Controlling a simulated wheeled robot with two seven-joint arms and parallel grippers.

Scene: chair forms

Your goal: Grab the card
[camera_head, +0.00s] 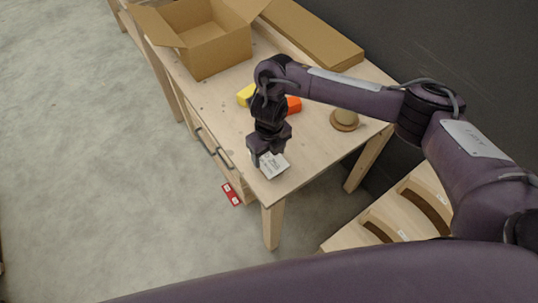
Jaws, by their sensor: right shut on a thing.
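A small white card (273,165) with dark print is at the near corner of the wooden table (215,97). My right gripper (262,160) points down at the card and is shut on it. The gripper's fingers hide the card's left part. I cannot tell whether the card still touches the table top. My left gripper is not in view.
An open cardboard box (212,47) and a flat closed box (312,35) are at the back of the table. A red label (231,194) shows below the drawers.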

